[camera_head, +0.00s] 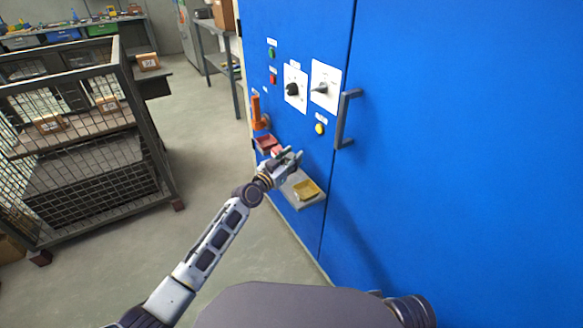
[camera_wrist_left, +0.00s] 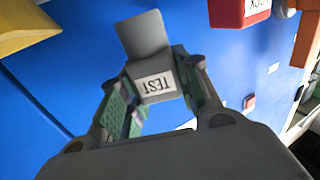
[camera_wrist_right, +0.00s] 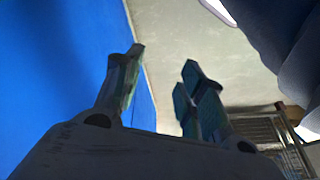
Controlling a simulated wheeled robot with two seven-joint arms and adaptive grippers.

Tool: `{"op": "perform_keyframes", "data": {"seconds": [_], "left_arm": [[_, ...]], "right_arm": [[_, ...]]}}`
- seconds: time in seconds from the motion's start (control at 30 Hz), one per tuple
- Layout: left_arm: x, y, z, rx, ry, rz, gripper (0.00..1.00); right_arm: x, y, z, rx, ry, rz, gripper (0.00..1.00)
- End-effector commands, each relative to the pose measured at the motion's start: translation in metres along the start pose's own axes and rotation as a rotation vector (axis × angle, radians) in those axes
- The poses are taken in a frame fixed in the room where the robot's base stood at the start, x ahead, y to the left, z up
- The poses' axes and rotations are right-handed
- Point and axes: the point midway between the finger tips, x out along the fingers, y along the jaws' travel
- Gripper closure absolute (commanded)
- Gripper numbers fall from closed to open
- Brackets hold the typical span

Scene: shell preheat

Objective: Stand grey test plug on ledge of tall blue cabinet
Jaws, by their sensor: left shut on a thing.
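The grey test plug (camera_wrist_left: 145,38) with its white TEST label shows in the left wrist view, between the green-padded fingers of my left gripper (camera_wrist_left: 158,92), which is shut on it. In the head view my left gripper (camera_head: 291,158) is in front of the tall blue cabinet (camera_head: 440,170), just above the grey ledge (camera_head: 313,201). The plug is too small to make out clearly there, and I cannot tell whether it touches the ledge. My right gripper (camera_wrist_right: 160,80) is open and empty in the right wrist view, with blue cabinet surface to the left.
A yellow tray (camera_head: 306,189) sits on the ledge's near part; a red holder (camera_head: 266,143) is at its far side. An orange handle (camera_head: 259,112), dial switches (camera_head: 293,89) and a door handle (camera_head: 346,118) stick out above. A mesh cage cart (camera_head: 85,150) stands left on open floor.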

Motion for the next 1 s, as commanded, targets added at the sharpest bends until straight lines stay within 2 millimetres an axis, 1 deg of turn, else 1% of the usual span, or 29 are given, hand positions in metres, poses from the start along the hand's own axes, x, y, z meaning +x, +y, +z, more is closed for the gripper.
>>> {"op": "perform_keyframes", "data": {"seconds": [0.27, 0.43, 0.47, 0.6, 0.73, 0.83, 1.0], "left_arm": [[0.000, 0.000, 0.000, 0.000, 0.001, 0.000, 0.96], [0.000, 0.000, 0.007, 0.000, 0.000, 0.000, 0.96], [0.000, 0.000, 0.010, 0.000, 0.000, 0.000, 0.96], [0.000, -0.001, 0.022, 0.000, 0.000, -0.001, 0.96], [0.000, -0.001, 0.031, 0.000, 0.000, -0.001, 0.96], [0.000, -0.001, 0.035, 0.001, 0.000, -0.001, 0.96], [0.000, -0.001, 0.037, 0.001, 0.001, -0.001, 0.96]], "right_arm": [[0.000, 0.000, 0.000, 0.000, 0.000, 0.000, 0.60], [0.005, 0.000, -0.001, 0.002, 0.016, -0.006, 0.60], [0.008, -0.001, -0.001, 0.002, 0.020, -0.008, 0.60], [0.029, -0.004, 0.005, 0.011, 0.042, -0.029, 0.60], [0.042, -0.006, 0.007, 0.018, 0.066, -0.041, 0.60], [0.049, -0.007, 0.008, 0.023, 0.080, -0.049, 0.60], [0.051, -0.007, 0.007, 0.025, 0.090, -0.053, 0.60]]}}
